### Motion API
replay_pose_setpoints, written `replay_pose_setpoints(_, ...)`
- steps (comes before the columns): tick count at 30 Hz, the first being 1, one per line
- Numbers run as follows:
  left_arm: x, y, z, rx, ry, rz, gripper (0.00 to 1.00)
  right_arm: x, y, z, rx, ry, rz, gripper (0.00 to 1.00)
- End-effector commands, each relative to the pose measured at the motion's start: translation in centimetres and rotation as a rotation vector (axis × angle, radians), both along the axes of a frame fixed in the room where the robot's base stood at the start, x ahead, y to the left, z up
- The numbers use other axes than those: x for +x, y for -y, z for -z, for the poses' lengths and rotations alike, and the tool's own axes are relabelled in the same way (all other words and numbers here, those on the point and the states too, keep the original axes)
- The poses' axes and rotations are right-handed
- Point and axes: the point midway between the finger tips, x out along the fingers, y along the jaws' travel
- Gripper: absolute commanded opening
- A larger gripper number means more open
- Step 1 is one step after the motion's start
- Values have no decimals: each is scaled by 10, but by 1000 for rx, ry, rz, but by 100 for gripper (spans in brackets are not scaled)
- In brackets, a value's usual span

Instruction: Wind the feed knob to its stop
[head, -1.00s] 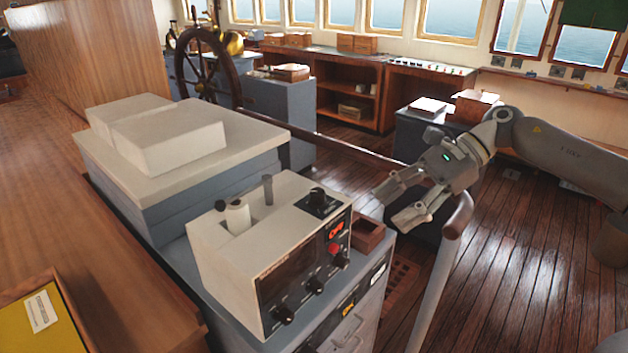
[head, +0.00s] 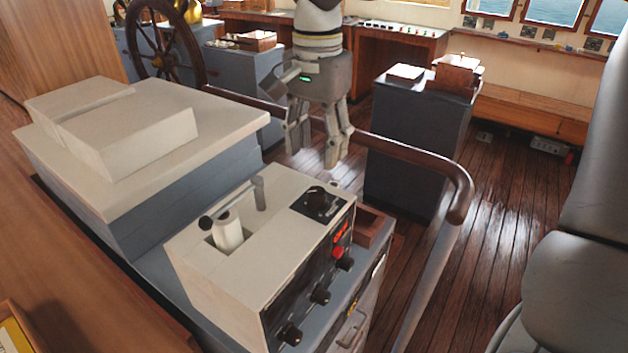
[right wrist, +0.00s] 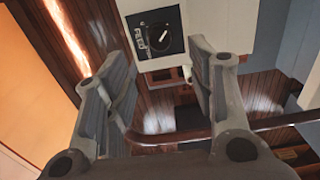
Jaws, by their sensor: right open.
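A black rotary knob (head: 320,201) sits on a dark plate on top of the cream console box (head: 262,248). It also shows in the right wrist view (right wrist: 158,37), with a white pointer line, just beyond and between my fingertips. Several black knobs, one at the lower corner (head: 290,334), and a red button (head: 338,252) are on the front panel. My left gripper is out of view.
A wooden handrail (head: 415,163) curves past the console's right side, close to my gripper. A lever (head: 228,230) and a grey post (head: 259,193) rise from the console top. A small wooden tray (head: 375,228) lies beside the box. A ship's wheel (head: 160,45) stands behind.

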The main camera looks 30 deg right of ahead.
Motion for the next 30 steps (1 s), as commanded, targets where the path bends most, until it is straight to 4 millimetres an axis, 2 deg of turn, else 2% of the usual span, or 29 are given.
replay_pose_setpoints(9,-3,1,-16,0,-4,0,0,-2,0,59,2,-6,0,51)
replay_pose_setpoints(15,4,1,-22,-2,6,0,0,-1,0,82,3,-3,0,51)
replay_pose_setpoints(26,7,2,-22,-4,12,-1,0,-1,0,89,4,-1,0,51)
replay_pose_setpoints(30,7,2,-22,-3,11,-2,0,-1,0,89,4,-1,0,34)
